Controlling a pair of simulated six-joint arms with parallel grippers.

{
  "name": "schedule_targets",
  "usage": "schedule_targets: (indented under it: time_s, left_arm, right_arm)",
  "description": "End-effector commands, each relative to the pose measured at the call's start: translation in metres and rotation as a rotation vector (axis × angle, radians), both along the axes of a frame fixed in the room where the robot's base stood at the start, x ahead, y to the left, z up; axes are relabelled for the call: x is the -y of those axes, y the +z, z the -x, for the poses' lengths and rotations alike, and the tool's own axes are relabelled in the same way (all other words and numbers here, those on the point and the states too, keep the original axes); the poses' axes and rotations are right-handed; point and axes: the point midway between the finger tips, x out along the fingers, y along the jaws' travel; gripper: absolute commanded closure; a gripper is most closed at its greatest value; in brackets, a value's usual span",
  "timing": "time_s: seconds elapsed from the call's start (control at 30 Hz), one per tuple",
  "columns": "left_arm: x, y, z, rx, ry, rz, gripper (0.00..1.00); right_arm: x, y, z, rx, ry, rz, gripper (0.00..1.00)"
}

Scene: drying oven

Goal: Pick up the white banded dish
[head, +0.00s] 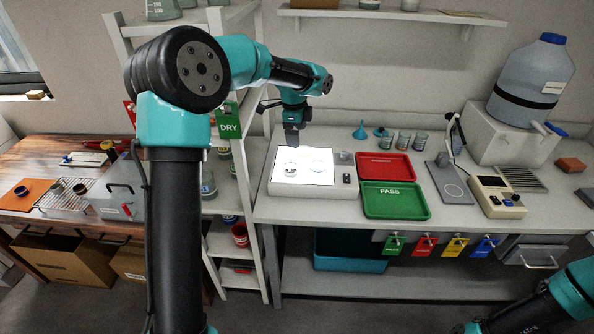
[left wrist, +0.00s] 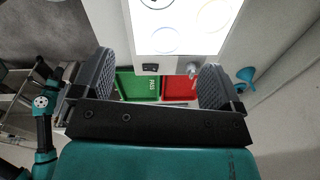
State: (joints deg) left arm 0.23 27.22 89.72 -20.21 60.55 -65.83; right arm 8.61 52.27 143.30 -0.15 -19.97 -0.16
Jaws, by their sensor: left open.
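Pale round dishes lie on the lit top of a white light box (head: 335,189), which also shows in the left wrist view (left wrist: 139,38). One dish (head: 291,170) has dark marks; another (head: 319,168) is a faint ring washed out by the glow. In the left wrist view a dish (left wrist: 166,40) lies near the box's edge, with others cut by or close to the top border. I cannot tell which carries the band. My left gripper (head: 292,144) is above the box's back part, open and empty; its fingers stand wide apart in the wrist view (left wrist: 152,88). My right gripper is out of view.
A red tray (head: 384,166) and a green PASS tray (head: 396,201) lie right of the box. Blue funnels (head: 360,131) and beakers (head: 404,141) stand behind. A phone-like stand (head: 447,180) and a meter (head: 497,197) are farther right.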

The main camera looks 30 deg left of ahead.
Motion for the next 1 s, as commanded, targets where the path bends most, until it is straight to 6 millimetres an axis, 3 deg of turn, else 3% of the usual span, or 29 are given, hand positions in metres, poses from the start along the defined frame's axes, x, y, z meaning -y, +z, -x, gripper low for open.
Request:
schedule_targets:
  time_s: [0.1,0.2,0.57,0.77,1.0]
  left_arm:
    - [-0.026,0.020,0.007,-0.044,-0.010,-0.032,0.08]
    - [-0.035,0.027,0.011,-0.063,-0.016,-0.044,0.08]
    - [-0.035,0.026,0.011,-0.067,-0.017,-0.045,0.08]
    - [-0.035,0.005,0.011,-0.070,-0.017,-0.044,0.08]
    - [-0.035,-0.035,0.011,-0.070,-0.016,-0.044,0.08]
  right_arm:
    - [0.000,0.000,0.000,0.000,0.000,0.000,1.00]
    - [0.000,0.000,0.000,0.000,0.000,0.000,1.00]
    - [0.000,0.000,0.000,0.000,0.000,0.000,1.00]
    - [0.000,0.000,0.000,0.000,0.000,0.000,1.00]
    - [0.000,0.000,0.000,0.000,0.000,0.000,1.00]
